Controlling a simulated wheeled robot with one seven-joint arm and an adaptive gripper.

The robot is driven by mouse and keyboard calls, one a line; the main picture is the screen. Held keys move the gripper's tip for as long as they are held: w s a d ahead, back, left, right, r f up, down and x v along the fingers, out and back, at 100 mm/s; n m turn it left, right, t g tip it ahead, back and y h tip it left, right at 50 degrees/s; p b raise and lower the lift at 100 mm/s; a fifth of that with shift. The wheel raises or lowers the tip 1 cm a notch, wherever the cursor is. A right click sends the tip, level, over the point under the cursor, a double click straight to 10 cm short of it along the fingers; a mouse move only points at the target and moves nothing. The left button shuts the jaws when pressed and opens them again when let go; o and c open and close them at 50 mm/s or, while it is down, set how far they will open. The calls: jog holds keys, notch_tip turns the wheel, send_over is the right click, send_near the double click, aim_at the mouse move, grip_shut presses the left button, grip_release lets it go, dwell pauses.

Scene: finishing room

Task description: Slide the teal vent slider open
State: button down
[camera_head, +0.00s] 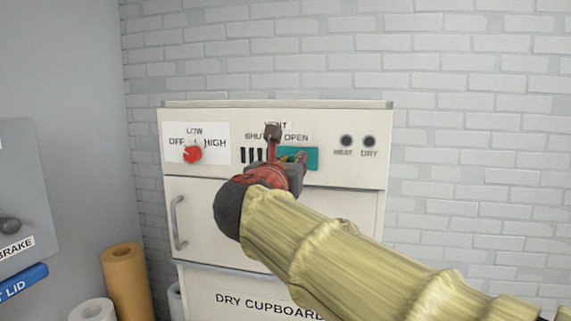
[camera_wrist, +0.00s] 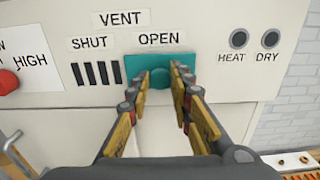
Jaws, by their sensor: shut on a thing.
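The teal vent slider (camera_wrist: 155,64) is a flat plate with a round knob (camera_wrist: 158,78) on the dry cupboard's panel. It sits under the OPEN label, at the right end, with dark vent slots (camera_wrist: 96,74) uncovered to its left under SHUT. My gripper (camera_wrist: 159,80) is shut on the knob, one finger on each side. In the head view the slider (camera_head: 313,158) shows to the right of the slots (camera_head: 251,155), and my gripper (camera_head: 287,158) partly hides it.
A red knob (camera_head: 193,154) on the OFF, LOW, HIGH dial is to the left. Dark HEAT and DRY indicators (camera_head: 346,141) are to the right. A door handle (camera_head: 178,222) sticks out below. Rolls (camera_head: 126,280) stand at lower left.

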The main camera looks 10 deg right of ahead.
jog(key=c, duration=1.6)
grip_release()
jog(key=shift+d, duration=0.25)
jog(key=shift+s, duration=0.1)
jog(key=v, duration=1.2)
jog(key=shift+a, duration=0.1)
